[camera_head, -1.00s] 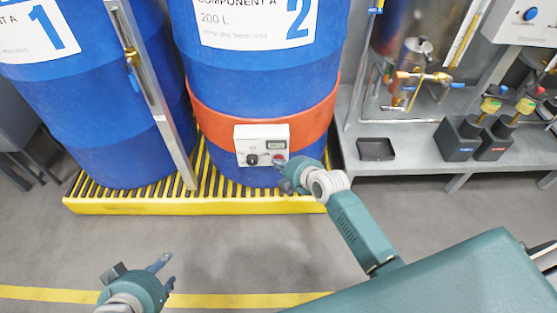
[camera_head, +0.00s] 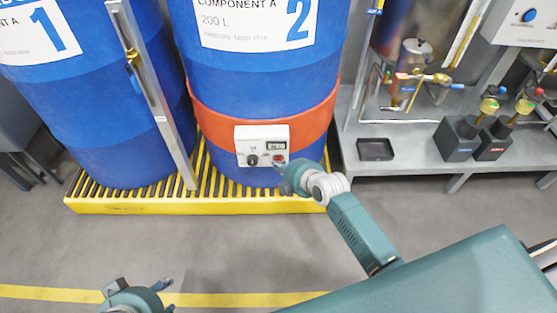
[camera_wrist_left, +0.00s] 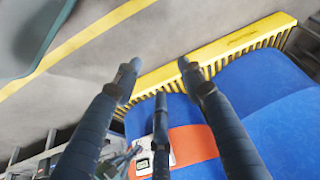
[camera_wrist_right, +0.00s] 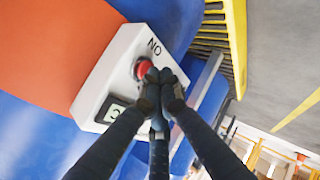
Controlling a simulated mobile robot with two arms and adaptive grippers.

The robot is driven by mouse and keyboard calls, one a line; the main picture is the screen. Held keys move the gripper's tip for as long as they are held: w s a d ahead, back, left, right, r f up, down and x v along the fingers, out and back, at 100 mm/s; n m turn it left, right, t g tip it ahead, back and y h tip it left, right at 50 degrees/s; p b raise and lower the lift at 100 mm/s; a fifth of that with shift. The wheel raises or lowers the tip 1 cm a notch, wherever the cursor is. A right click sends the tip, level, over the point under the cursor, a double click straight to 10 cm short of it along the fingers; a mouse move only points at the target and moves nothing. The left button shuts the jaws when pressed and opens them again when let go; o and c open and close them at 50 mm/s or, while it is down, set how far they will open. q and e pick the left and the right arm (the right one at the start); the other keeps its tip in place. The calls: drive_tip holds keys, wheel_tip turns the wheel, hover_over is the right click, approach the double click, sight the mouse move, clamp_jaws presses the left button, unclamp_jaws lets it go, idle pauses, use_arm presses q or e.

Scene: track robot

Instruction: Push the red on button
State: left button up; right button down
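A white control box (camera_head: 262,135) with a small display and a black knob (camera_head: 251,160) is on the orange band of drum 2. The red button (camera_wrist_right: 143,68) is on the box beside the letters "ON" in the right wrist view. My right gripper (camera_wrist_right: 164,77) has its fingers together and empty, with the tips at the button's edge; whether they touch or press it I cannot tell. In the head view my right gripper (camera_head: 281,164) partly hides the button. My left gripper (camera_head: 168,293) is low at the left; its fingers are apart and empty in the left wrist view (camera_wrist_left: 160,68).
Blue drums (camera_head: 262,85) stand on a yellow-edged grate (camera_head: 150,206). A metal post (camera_head: 160,110) rises between them. A grey bench (camera_head: 405,165) at the right holds a black tray (camera_head: 376,149) and fittings. The floor in front (camera_head: 210,250) is clear.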

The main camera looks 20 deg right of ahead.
use_arm(q)
drive_tip(key=shift+s+a+f, duration=0.15)
drive_tip(key=shift+s, duration=0.25)
use_arm(e)
drive_tip(key=shift+s, duration=0.1)
use_arm(q)
drive_tip(key=shift+g, duration=0.9)
drive_tip(key=shift+s+a+f+p, duration=0.1)
drive_tip(key=shift+s+f+p, duration=0.1)
drive_tip(key=shift+f+p, duration=1.05)
drive_tip(key=shift+s+f+p, duration=0.2)
drive_tip(key=shift+f+p, duration=0.75)
drive_tip(key=shift+f, duration=0.6)
use_arm(e)
drive_tip(key=shift+s+a, duration=0.3)
drive_tip(key=shift+s, duration=0.65)
drive_tip(key=shift+s+a, duration=0.25)
drive_tip(key=shift+s, duration=0.7)
drive_tip(key=shift+s+a, duration=0.3)
drive_tip(key=shift+s, duration=0.65)
